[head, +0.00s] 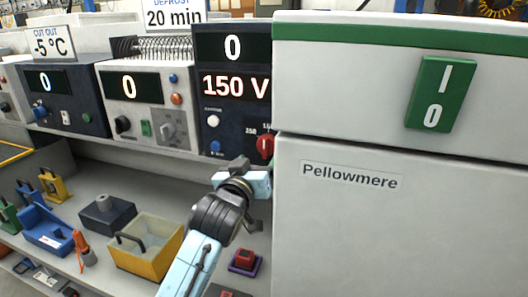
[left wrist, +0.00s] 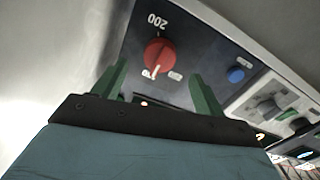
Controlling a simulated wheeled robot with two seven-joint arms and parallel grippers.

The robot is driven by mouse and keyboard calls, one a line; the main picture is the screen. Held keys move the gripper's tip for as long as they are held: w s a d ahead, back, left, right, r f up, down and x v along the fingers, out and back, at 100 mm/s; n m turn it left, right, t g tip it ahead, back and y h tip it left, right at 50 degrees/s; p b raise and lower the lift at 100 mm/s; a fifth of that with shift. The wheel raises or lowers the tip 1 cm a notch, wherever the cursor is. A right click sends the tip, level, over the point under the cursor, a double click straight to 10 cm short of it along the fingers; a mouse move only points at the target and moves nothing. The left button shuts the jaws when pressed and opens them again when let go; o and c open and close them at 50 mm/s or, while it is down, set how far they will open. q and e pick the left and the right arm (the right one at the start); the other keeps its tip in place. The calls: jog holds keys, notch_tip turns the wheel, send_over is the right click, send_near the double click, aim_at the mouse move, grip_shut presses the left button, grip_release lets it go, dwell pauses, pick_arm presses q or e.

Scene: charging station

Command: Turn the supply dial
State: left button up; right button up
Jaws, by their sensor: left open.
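The supply is a dark unit (head: 215,100) with displays reading 0 and 150 V. Its red dial (head: 265,146) sits low on the right of its face, partly cut off by the white cabinet. In the left wrist view the red dial (left wrist: 159,55) shows whole, with a 200 mark on the side away from my gripper and a pale pointer mark at its near edge. My left gripper (left wrist: 157,75) is open, its green fingers on either side of the dial's near side, with no visible contact. In the head view its fingertips are hidden. My right gripper is out of view.
The white Pellowmere cabinet (head: 340,230) with a green I/0 switch (head: 438,95) stands close on the right. Other instruments (head: 145,105) stand to the left. The shelf below holds a yellow bin (head: 150,262), padlocks and small boxes. A blue button (left wrist: 236,75) is near the dial.

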aim_at(264, 151)
pick_arm(q)
jog(key=shift+x, duration=2.8)
jog(key=shift+c, duration=0.2)
jog(key=c, duration=0.9)
